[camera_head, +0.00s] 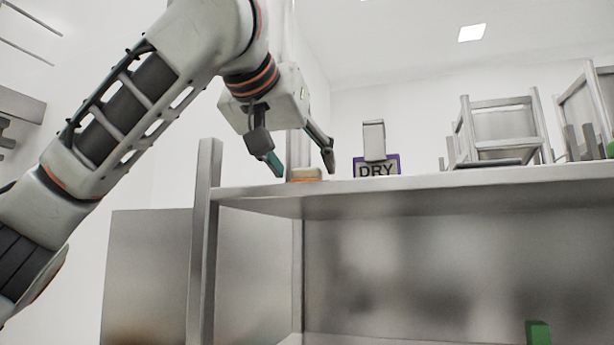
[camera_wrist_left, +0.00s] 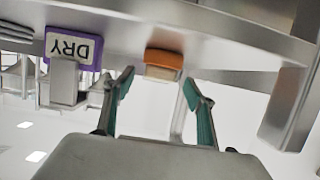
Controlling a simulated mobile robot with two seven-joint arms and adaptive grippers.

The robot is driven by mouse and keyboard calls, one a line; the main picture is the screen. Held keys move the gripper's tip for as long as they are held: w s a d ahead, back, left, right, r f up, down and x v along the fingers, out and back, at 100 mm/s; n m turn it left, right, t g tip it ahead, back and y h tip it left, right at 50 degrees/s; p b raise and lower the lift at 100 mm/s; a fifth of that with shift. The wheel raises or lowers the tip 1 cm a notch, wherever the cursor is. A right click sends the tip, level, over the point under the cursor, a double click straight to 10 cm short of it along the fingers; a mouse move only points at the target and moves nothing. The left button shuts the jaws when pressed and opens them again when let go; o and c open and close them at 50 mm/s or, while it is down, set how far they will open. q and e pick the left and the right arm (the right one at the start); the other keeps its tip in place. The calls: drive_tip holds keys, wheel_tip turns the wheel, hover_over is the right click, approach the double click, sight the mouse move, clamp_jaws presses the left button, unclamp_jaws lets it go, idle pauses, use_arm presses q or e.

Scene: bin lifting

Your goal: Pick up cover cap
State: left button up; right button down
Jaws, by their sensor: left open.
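A small block, orange below and beige on top, which I take to be the cover cap (camera_head: 306,173), sits on the upper shelf near its left end. In the left wrist view the cap (camera_wrist_left: 163,62) shows ahead of and between the fingers, which do not appear closed on it. My left gripper (camera_head: 304,164) is open, its fingertips to either side of the cap and close to shelf height. It also shows open in the left wrist view (camera_wrist_left: 158,82). Whether a finger touches the cap I cannot tell. My right gripper is not in view.
The metal shelf (camera_head: 450,180) has a post (camera_head: 205,220) at its left end. A purple-edged DRY label (camera_head: 376,168) and a pale block (camera_head: 374,140) stand to the right of the cap. Metal racks (camera_head: 500,125) stand farther right. A green object (camera_head: 538,333) is below.

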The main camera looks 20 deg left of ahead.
sight(307, 169)
use_arm(q)
drive_tip(key=x, duration=0.3)
drive_tip(key=shift+w+p, duration=0.15)
drive_tip(key=shift+p, duration=0.2)
drive_tip(key=c, duration=1.1)
drive_tip(key=shift+c, duration=0.7)
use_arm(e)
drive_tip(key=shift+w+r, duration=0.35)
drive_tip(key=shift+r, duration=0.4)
